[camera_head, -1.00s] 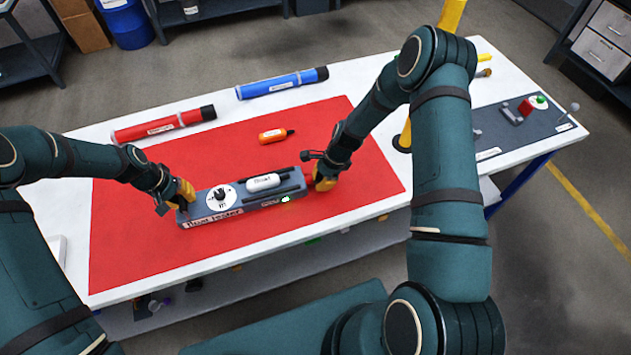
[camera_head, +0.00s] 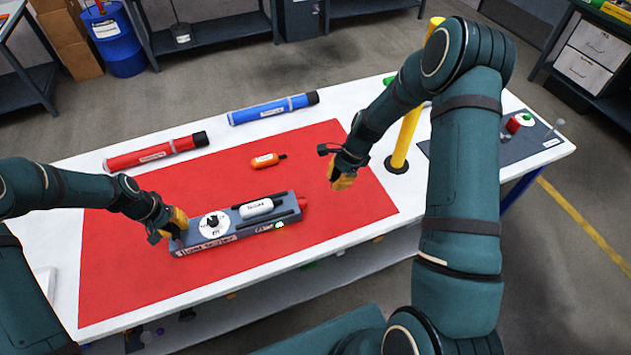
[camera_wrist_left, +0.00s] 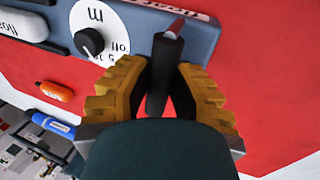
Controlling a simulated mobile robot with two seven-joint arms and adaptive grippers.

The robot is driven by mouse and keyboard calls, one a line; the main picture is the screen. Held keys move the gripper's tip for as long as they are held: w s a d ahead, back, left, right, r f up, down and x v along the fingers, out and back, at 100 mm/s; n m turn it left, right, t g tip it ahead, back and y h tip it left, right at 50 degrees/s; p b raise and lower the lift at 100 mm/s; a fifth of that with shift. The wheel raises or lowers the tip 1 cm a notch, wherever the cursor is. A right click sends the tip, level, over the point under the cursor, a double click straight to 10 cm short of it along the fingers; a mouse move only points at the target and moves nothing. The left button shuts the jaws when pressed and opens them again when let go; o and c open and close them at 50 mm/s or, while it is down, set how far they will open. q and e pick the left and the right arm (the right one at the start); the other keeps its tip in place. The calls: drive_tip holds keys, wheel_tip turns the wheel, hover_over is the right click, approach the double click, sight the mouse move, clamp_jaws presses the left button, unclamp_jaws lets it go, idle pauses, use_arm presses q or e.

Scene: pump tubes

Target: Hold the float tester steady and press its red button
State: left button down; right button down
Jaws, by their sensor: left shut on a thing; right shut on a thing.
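The float tester (camera_head: 240,238), a grey box with a white dial (camera_head: 214,225) and a white labelled cylinder (camera_head: 257,208), lies on the red mat. My left gripper (camera_head: 176,226) is at the tester's left end. No held object can be made out there.
An orange float (camera_head: 266,160) lies behind the tester. Red (camera_head: 155,151) and blue (camera_head: 273,108) tubes lie along the table's back. A yellow post (camera_head: 405,140) stands right of my right gripper. The mat's front (camera_head: 150,295) is clear.

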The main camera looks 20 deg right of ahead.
idle(0.4)
use_arm(q)
drive_tip(key=c, duration=0.9)
unclamp_jaws()
drive_tip(key=shift+o, duration=0.2)
